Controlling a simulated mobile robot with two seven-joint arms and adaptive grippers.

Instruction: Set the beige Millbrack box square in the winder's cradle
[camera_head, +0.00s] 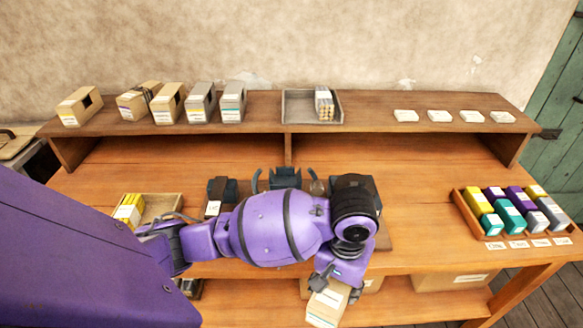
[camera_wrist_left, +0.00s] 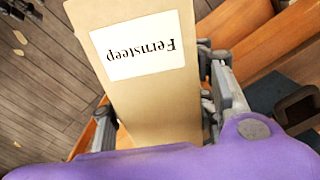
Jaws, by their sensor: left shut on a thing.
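My left gripper (camera_head: 342,286) is shut on a beige box (camera_head: 325,308), in front of the bench's front edge and low in the head view. In the left wrist view the held box (camera_wrist_left: 150,90) sits between the two fingers, its white label reading "Fernsteep" upside down. I read no Millbrack name in either view. Several beige boxes (camera_head: 168,101) stand on the raised shelf, with small labels I cannot read. The winder (camera_head: 285,178) appears as dark teal parts at mid-bench; my arm hides much of it and I cannot make out its cradle. My right gripper is not in view.
Grey boxes (camera_head: 201,102) and a grey tray (camera_head: 297,106) stand on the shelf, with white cards to the right. A wooden tray (camera_head: 457,201) of coloured blocks lies at bench right. A small open box (camera_head: 165,206) is at left. The bench between winder and coloured blocks is mostly clear.

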